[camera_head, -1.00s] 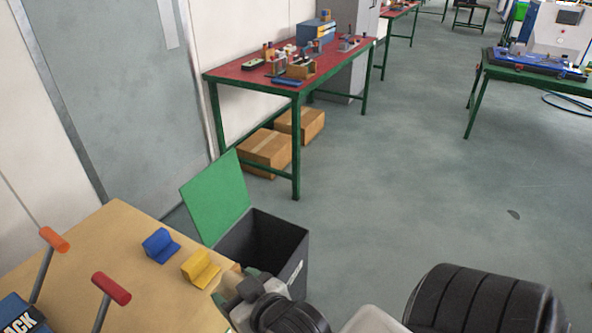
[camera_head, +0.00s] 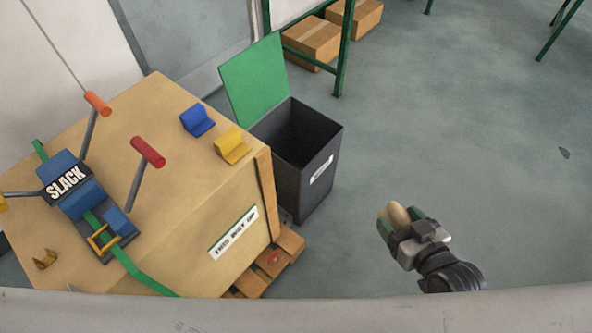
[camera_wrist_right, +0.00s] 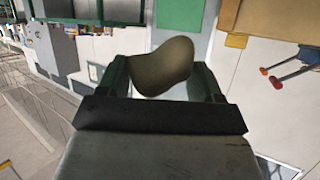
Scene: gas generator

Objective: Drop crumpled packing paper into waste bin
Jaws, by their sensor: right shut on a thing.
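My right gripper (camera_head: 400,222) is shut on a tan, rounded lump, the crumpled packing paper (camera_head: 397,213). It is held over the open floor, to the right of the waste bin and apart from it. In the right wrist view the paper (camera_wrist_right: 162,67) sits between the two green fingers of the gripper (camera_wrist_right: 164,80). The waste bin (camera_head: 318,182) is a dark grey box with its green lid (camera_head: 254,80) tilted up and open. Its inside looks dark, and the bottom cannot be made out. My left gripper is not in view.
A large wooden crate (camera_head: 165,150) on a pallet (camera_head: 290,243) stands left of the bin. On it are a blue block (camera_head: 197,120), a yellow block (camera_head: 232,145) and a strap ratchet labelled SLACK (camera_head: 75,190). Cardboard boxes (camera_head: 312,42) lie behind.

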